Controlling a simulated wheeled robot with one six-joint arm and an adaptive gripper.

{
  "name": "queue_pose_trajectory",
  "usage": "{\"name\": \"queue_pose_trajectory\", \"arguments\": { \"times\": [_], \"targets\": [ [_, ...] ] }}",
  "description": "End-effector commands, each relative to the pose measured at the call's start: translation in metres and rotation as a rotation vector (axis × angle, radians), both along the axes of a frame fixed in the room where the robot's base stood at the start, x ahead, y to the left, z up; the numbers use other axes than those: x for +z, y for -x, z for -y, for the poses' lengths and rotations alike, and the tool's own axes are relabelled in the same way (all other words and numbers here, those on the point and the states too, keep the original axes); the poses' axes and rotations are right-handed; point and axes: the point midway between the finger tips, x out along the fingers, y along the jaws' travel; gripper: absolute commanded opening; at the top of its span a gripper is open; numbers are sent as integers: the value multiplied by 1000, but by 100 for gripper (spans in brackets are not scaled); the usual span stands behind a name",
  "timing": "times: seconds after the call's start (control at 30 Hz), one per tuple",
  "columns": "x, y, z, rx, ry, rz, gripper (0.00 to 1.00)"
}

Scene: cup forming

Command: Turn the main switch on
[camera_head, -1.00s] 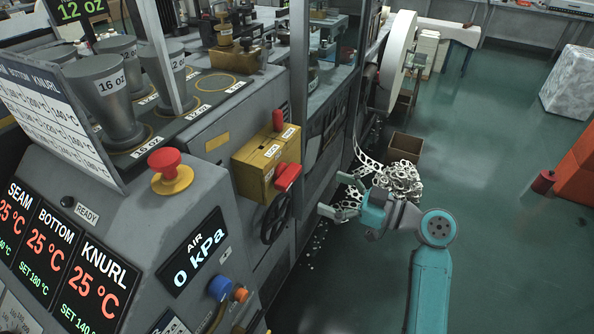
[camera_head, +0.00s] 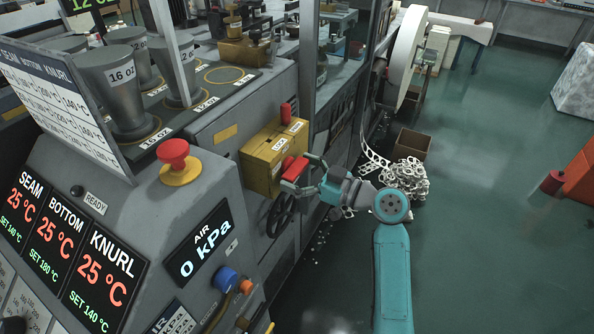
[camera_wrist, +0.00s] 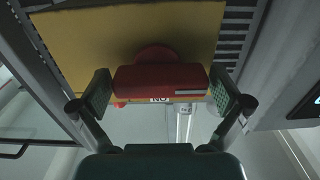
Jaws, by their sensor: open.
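The yellow switch box (camera_head: 262,160) is on the side of the grey machine. A red handle (camera_head: 293,168) sticks out of its front, low down. In the wrist view the red handle (camera_wrist: 160,78) lies crosswise in front of the yellow box (camera_wrist: 90,40), with a partly hidden label reading ON upside down below it. My gripper (camera_head: 303,174) is at the handle, its fingers open. In the wrist view one finger is on each side of the handle, with narrow gaps visible.
A black handwheel (camera_head: 280,214) is just below my gripper. A red emergency button (camera_head: 174,153) and the AIR display (camera_head: 200,245), reading 0 kPa, are on the console.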

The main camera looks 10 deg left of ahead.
Motion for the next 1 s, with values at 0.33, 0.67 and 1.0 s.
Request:
{"name": "queue_pose_trajectory", "arguments": {
  "times": [0.33,0.67,1.0],
  "targets": [
    [0,0,0,0,0,0,55],
    [0,0,0,0,-15,-40,55],
    [1,0,1,0,-93,-255,55]
  ]
}}
